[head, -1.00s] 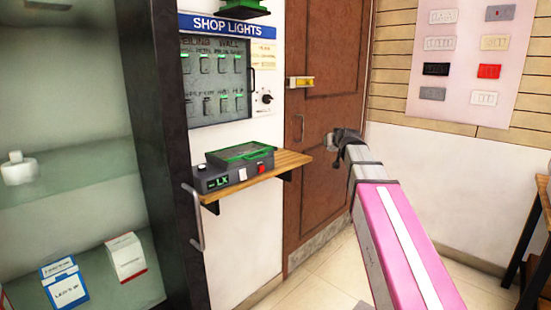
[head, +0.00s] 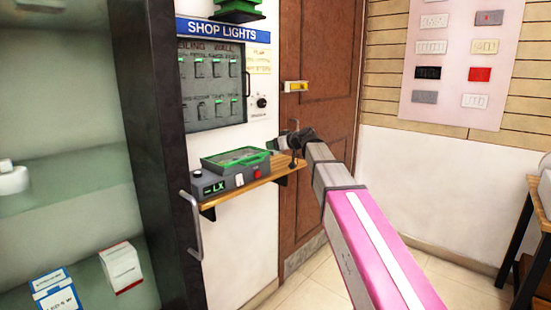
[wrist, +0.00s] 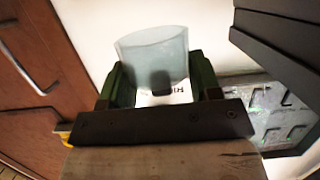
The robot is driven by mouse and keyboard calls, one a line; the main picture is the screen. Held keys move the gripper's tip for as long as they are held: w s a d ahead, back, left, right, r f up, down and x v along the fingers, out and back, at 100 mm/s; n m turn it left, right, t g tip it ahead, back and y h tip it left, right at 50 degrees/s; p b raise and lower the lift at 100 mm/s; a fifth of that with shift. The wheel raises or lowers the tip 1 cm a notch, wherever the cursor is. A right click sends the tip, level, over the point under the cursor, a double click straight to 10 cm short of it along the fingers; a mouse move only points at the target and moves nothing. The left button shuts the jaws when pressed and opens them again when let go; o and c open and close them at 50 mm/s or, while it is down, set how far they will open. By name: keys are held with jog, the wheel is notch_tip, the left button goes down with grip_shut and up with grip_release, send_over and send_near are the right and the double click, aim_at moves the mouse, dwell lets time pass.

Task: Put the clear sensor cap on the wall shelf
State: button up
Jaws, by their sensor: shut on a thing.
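My gripper (wrist: 160,88) is shut on the clear sensor cap (wrist: 150,48), a pale, see-through cup shape between its green fingers in the wrist view. In the head view my gripper (head: 284,142) is a dark shape by the right end of the wall shelf (head: 246,191), seeming slightly above it. The wall shelf is a narrow wooden board on dark brackets. On it stands a grey device with a green-lit display (head: 215,186) and a green-rimmed tray on top.
A dark-framed glass cabinet (head: 150,130) with a handle stands left of the shelf. A switch panel (head: 212,85) under a SHOP LIGHTS sign hangs above it. A brown door (head: 318,110) is to the right. Bare shelf board shows along the front edge and right end.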

jog(key=shift+f, duration=2.7)
jog(key=shift+f, duration=0.1)
jog(key=o, duration=0.9)
jog(key=shift+s+d, duration=0.1)
jog(key=shift+d, duration=0.05)
jog(key=v, duration=1.1)
jog(key=shift+s+d+r, duration=0.2)
jog(key=shift+d+r, duration=0.05)
jog(key=shift+r, duration=0.1)
